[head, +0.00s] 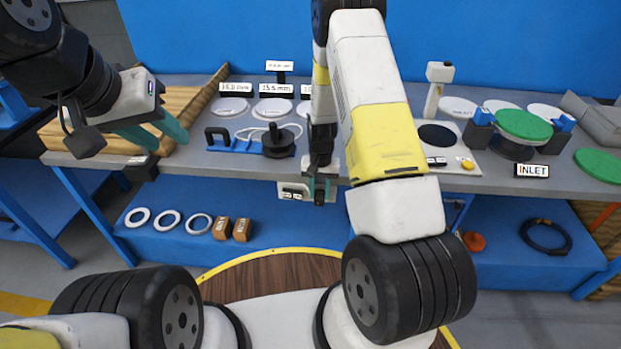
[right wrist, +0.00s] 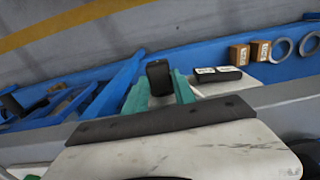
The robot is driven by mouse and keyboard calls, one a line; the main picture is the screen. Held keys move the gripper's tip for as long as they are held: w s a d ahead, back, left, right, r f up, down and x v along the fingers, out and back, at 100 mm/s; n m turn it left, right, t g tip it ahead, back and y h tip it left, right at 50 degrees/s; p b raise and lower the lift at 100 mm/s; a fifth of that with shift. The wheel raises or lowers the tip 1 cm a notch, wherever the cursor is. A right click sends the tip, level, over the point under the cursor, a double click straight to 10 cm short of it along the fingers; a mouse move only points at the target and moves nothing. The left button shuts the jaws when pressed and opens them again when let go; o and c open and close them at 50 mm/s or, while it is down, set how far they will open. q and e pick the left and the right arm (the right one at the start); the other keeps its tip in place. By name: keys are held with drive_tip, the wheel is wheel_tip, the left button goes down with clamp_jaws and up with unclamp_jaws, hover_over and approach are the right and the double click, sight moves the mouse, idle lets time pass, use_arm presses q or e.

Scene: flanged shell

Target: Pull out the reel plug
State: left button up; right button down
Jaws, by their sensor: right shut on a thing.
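A black reel (head: 278,142) with a loop of pale cord stands on the bench, beside a blue stand with a black handle (head: 216,137). My right gripper (head: 320,190) points down at the bench's front edge, right of the reel. In the right wrist view its two green fingers (right wrist: 158,92) are shut on a small black block (right wrist: 158,74), which looks like the plug. In the head view my arm mostly hides this block. I cannot tell whether it is clear of a socket. My left gripper (head: 168,142) is open and empty above the bench's left end.
A small white box with black labels (head: 293,190) is at the bench's front edge beside my right gripper. The inlet sign (head: 531,170) and green discs are on the right. Rings and brown blocks (head: 222,228) lie on the lower shelf.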

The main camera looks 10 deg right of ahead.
sight(319, 196)
drive_tip(key=shift+r, duration=2.6)
drive_tip(key=shift+r, duration=0.1)
